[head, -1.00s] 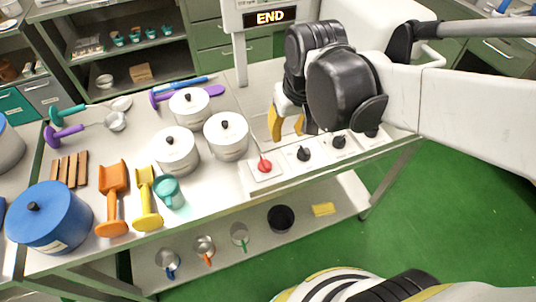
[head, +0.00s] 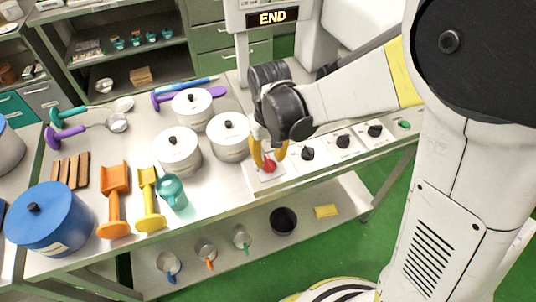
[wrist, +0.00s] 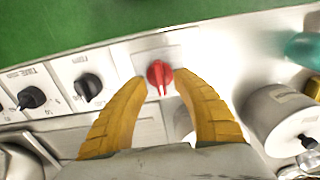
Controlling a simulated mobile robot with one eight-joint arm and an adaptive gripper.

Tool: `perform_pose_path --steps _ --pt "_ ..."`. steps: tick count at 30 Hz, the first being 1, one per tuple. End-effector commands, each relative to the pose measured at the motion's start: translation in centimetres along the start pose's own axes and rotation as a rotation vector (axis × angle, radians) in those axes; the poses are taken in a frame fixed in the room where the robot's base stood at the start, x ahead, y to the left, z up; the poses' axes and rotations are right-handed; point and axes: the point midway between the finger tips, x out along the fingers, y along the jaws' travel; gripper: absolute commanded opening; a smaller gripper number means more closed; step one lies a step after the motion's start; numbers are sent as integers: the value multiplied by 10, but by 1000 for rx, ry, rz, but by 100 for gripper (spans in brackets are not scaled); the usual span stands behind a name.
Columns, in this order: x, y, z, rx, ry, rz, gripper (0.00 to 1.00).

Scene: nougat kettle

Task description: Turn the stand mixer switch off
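The stand mixer's control panel (head: 328,152) runs along the front edge of the table. A red knob switch (head: 269,165) sits at its left end; in the wrist view the red knob (wrist: 160,74) has its pointer toward the bottom of the picture. My gripper (head: 268,158) is over the red knob with yellow fingers pointing down. In the wrist view my gripper (wrist: 158,85) is open, its fingertips on either side of the knob with gaps. Nothing is held.
Black knobs (head: 307,153) and a green button (head: 404,124) lie along the panel to the right. White lidded pots (head: 229,137) stand close left of my gripper. A teal cup (head: 172,191) and yellow scoop (head: 149,200) are farther left.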

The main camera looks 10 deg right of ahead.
Motion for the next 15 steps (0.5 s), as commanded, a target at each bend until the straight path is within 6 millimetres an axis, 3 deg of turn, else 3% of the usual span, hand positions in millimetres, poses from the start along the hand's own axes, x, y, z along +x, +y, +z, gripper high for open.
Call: perform_pose_path --steps 4,13,14,15 --pt "15 0 0 0 0 0 33" --pt "16 0 0 0 0 0 33" --pt "16 0 0 0 0 0 32" --pt "16 0 0 0 0 0 20"
